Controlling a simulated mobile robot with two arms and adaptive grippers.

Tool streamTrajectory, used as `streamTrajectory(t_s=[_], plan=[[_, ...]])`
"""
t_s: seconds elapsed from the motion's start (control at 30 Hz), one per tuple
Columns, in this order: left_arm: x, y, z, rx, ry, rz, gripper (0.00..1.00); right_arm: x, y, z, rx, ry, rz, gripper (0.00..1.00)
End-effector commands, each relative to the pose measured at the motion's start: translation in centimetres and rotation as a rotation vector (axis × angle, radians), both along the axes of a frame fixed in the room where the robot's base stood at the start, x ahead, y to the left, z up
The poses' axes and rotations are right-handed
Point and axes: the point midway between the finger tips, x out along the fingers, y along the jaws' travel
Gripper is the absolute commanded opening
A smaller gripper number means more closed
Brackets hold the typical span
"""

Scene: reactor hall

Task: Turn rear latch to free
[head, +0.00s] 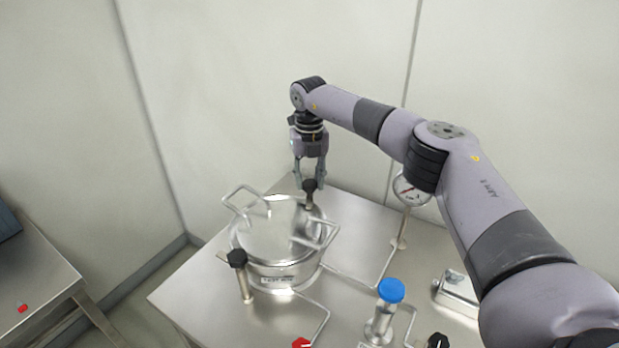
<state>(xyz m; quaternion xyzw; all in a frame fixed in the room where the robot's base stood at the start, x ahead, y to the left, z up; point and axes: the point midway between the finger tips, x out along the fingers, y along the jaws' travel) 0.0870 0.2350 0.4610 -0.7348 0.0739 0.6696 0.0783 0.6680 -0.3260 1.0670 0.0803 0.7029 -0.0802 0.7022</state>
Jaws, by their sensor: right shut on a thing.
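A steel pressure vessel (278,232) with a round lid and wire handles on both sides stands on the steel table. The rear latch (310,190), with a black knob on top, is at the vessel's back right edge. My right gripper (310,184) points down from above and is shut on the rear latch's knob. The latch's lower part is partly hidden behind the lid. A front latch (239,262) with a black knob on a steel post stands at the vessel's front left. My left gripper is not in view.
A pressure gauge (411,189) stands on a stem right of the vessel. A blue-capped valve (390,292), a metal box (458,293), a red knob (301,343) and a black knob (437,341) are nearer me. A side table (35,275) is at left; walls stand behind.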

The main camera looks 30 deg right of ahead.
Motion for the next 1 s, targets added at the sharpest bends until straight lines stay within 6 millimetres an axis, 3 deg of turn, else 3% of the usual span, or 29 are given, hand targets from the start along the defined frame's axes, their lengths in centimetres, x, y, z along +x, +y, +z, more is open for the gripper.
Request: streamTrajectory(t_s=[1.0], plan=[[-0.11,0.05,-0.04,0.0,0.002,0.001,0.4,0.04,0.17,0.15,-0.001,-0.004,0.894,0.04]])
